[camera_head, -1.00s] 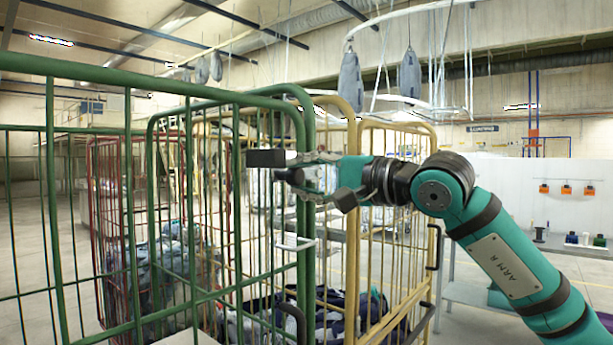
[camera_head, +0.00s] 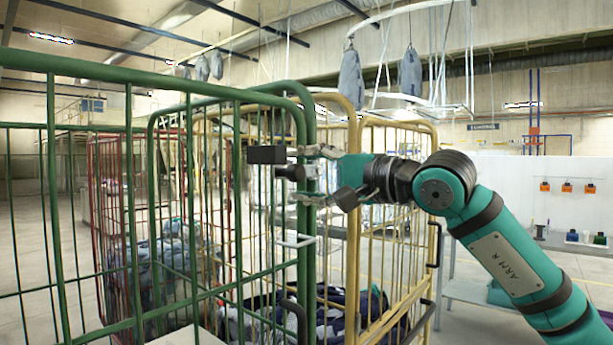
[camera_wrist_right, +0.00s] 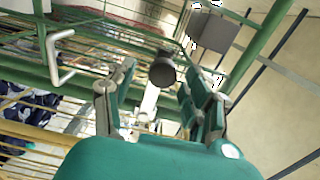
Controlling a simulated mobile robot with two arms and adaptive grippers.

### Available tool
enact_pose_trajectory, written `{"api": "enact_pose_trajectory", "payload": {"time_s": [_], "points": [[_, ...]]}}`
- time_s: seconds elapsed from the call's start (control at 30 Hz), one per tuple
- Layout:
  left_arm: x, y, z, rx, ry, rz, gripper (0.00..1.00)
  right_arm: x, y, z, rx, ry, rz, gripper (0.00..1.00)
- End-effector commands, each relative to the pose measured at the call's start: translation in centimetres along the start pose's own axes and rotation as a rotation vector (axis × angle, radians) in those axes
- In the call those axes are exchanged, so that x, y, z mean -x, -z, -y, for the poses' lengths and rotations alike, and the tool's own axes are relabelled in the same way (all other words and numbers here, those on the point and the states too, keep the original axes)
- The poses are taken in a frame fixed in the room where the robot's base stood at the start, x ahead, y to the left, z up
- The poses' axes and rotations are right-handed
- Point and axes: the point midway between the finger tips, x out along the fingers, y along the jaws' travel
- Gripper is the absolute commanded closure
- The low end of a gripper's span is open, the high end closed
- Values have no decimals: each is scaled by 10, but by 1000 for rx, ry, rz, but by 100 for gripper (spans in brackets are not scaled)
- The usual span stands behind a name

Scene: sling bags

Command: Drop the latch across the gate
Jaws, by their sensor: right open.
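The gate is the green barred panel (camera_head: 308,215) of a roll cage. What looks like the latch is a pale rod (camera_wrist_right: 149,103) with a dark round knob (camera_wrist_right: 162,72), which also shows in the head view (camera_head: 290,173) near the gate's upper right edge. My right gripper (camera_head: 314,174) is open around that end of the rod. In the right wrist view (camera_wrist_right: 160,84), its fingers stand on either side of the knob with visible gaps. A dark block (camera_head: 266,155) sits just left of the knob. The rod's mounting is hidden. My left gripper is out of view.
A pale bent handle (camera_head: 296,241) sits on the green post below the gripper, with a black handle (camera_head: 295,312) lower down. A yellow cage (camera_head: 432,180) stands close behind my right gripper, holding dark bags (camera_head: 335,305). A red cage (camera_head: 92,215) stands at left.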

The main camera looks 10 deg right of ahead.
Motion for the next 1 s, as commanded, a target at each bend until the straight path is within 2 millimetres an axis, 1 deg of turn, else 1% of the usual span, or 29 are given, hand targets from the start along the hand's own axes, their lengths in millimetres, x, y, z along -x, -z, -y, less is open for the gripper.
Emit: {"api": "enact_pose_trajectory", "payload": {"time_s": [0.07, 0.17, 0.4, 0.5, 0.6, 0.77, 1.0], "points": [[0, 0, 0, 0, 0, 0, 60, 7, 1, 0, 0, 1, -3, 48], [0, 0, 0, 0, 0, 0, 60, 23, 2, 1, 2, 3, -4, 48], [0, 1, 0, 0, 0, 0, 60, 74, 2, 0, 1, 0, -5, 48], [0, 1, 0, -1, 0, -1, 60, 92, 1, -1, 2, -2, -4, 48], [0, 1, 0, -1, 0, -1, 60, 106, 1, -1, 0, -1, -3, 48], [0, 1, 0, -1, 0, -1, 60, 117, 0, -1, 1, -1, -1, 48], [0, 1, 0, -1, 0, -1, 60, 119, 0, -1, 0, -2, 0, 48]]}}
